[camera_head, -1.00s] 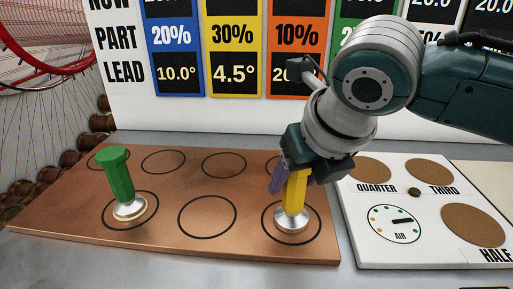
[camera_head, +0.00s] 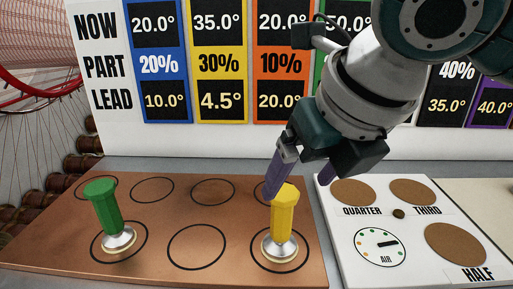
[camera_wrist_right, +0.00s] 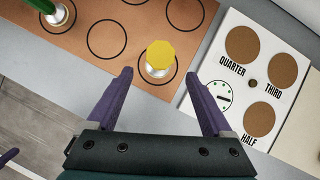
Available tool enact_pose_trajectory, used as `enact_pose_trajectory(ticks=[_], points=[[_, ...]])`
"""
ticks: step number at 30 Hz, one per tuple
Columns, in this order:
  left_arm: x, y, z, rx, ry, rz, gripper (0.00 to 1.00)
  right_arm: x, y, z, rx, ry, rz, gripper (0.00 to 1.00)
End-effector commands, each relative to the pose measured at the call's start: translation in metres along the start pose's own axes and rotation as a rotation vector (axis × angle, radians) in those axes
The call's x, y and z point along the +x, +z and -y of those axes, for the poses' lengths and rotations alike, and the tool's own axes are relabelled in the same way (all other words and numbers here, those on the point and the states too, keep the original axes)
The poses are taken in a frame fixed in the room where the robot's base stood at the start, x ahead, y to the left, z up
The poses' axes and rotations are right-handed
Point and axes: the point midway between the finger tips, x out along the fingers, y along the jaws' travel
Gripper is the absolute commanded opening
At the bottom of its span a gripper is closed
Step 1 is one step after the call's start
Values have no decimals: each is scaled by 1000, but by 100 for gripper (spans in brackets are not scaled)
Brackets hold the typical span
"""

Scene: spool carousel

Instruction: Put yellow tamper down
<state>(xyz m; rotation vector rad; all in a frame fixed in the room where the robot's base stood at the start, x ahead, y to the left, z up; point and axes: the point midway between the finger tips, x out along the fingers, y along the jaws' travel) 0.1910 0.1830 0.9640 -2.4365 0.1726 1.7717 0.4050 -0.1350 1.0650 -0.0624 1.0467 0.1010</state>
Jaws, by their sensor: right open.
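The yellow tamper (camera_head: 284,212) stands upright on its silver base inside the front right circle of the copper-coloured board (camera_head: 150,262). It also shows in the right wrist view (camera_wrist_right: 160,55), beyond the fingertips. A green tamper (camera_head: 103,208) stands in the front left circle.
A white panel (camera_head: 330,240) with cork circles marked QUARTER, THIRD and HALF and an AIR dial lies right of the board. Other board circles are empty. A sign (camera_head: 95,120) with coloured columns stands behind. Brown spools (camera_head: 85,165) and a red-rimmed wheel are at left.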

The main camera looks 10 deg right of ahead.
Motion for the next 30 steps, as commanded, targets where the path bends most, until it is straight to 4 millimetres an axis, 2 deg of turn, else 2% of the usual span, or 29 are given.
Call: enact_pose_trajectory(ticks=[1, 6, 11, 14, 17, 19, 22, 26, 27, 30], points=[[-3, -1, 0, -2, 1, 0, 50, -10, 2, 0, -2, 1, 2, 85], [-5, -2, -1, -4, 4, 0, 50, -27, 1, 0, 0, 1, 0, 85], [-5, -2, -1, -4, 3, 0, 50, -29, -2, -2, 18, 6, -3, 85], [-4, -2, -1, -4, 3, 0, 50, -25, -13, -14, 136, 42, -11, 85], [-4, -2, -1, -3, 3, 0, 50, -20, -35, -36, 424, 107, -41, 85], [-4, -1, -1, -3, 2, 0, 50, -18, -55, -50, 724, 151, -78, 85], [-5, -1, 0, -1, 1, 1, 50, -16, -84, -58, 1226, 171, -146, 85], [-5, -1, 1, 2, -1, 1, 50, -14, -127, -45, 1905, 92, -210, 85], [-5, -1, 1, 3, -2, 1, 50, -14, -142, -38, 2102, 47, -213, 85], [-5, -1, 1, 5, -4, 2, 50, -15, -179, -15, 2528, -89, -176, 85]])
